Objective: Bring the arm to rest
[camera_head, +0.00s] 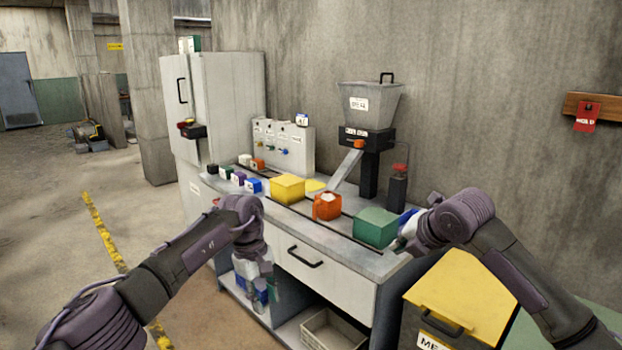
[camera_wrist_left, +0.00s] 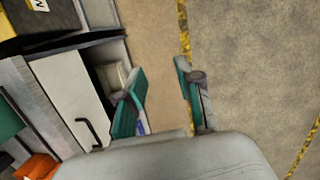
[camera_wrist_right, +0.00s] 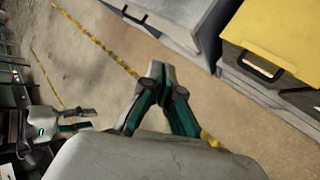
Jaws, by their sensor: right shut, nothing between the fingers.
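My left arm reaches in from the left in the head view, and its gripper (camera_head: 256,287) hangs downward in front of the workbench. In the left wrist view the two fingers of this gripper (camera_wrist_left: 158,72) stand apart with only floor between them. My right arm comes in from the right in the head view, its wrist near the bench's right end; its fingers are mostly hidden there. In the right wrist view the right gripper (camera_wrist_right: 157,72) has its fingertips together over bare floor, holding nothing.
The workbench (camera_head: 306,266) carries a yellow box (camera_head: 287,188), an orange container (camera_head: 327,206), a green box (camera_head: 375,228) and a hopper (camera_head: 370,103). A yellow-lidded bin (camera_head: 462,293) stands under my right arm. Open floor lies left.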

